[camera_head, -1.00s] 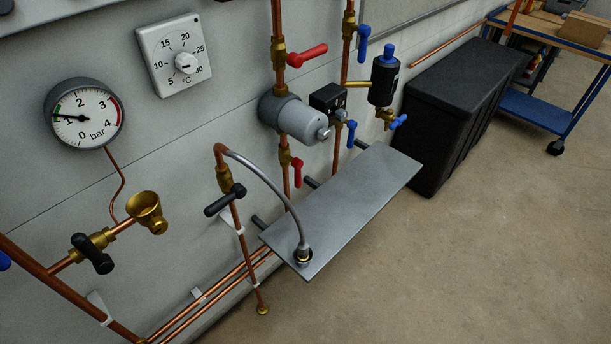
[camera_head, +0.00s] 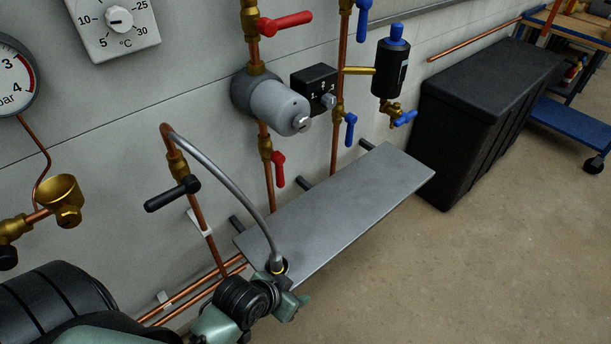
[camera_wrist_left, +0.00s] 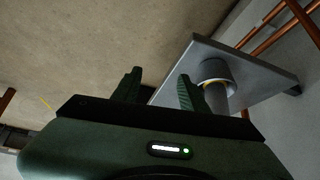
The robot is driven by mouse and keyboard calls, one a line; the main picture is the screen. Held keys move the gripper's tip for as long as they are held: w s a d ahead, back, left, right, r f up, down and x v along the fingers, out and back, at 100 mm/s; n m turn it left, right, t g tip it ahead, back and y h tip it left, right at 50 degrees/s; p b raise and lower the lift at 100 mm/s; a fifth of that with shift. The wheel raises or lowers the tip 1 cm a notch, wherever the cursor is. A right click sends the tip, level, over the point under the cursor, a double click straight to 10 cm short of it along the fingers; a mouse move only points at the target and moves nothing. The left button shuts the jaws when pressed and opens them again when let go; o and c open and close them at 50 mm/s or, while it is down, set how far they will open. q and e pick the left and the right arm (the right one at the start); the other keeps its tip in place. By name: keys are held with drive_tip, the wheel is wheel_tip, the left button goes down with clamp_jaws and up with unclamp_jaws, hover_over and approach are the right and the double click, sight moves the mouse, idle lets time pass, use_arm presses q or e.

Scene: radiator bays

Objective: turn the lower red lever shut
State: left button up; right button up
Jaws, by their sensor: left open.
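The lower red lever (camera_head: 278,168) hangs down beside its brass valve (camera_head: 265,147) on the copper pipe under the grey pump (camera_head: 275,105). Another red lever (camera_head: 285,24) sticks out to the right, higher on the same pipe. My left gripper (camera_head: 286,290) is at the front end of the grey shelf, well below and in front of the lower red lever, not touching it. In the left wrist view its two fingers (camera_wrist_left: 160,88) are apart with nothing between them. The red levers are not in the left wrist view. My right gripper is not in view.
The grey shelf (camera_head: 340,200) juts out below the levers. A grey hose (camera_head: 235,180) arches down to its front end, close to my left gripper; the hose end (camera_wrist_left: 215,72) shows beside a finger. Blue levers (camera_head: 350,130) sit to the right. A black bin (camera_head: 480,100) stands beyond.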

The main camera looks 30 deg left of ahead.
use_arm(q)
drive_tip(key=w+a+r+t, duration=0.2)
drive_tip(key=w+r+t, duration=0.2)
drive_tip(key=w, duration=0.4)
drive_tip(key=n+t+y, duration=0.5)
drive_tip(key=t, duration=0.2)
approach(278, 177)
drive_tip(key=d+x, duration=0.1)
drive_tip(key=x, duration=0.2)
drive_tip(key=shift+w+a+b, duration=0.35)
drive_tip(key=shift+w+a, duration=0.25)
drive_tip(key=shift+a, duration=0.05)
drive_tip(key=x, duration=0.7)
drive_tip(key=shift+c, duration=0.3)
clamp_jaws()
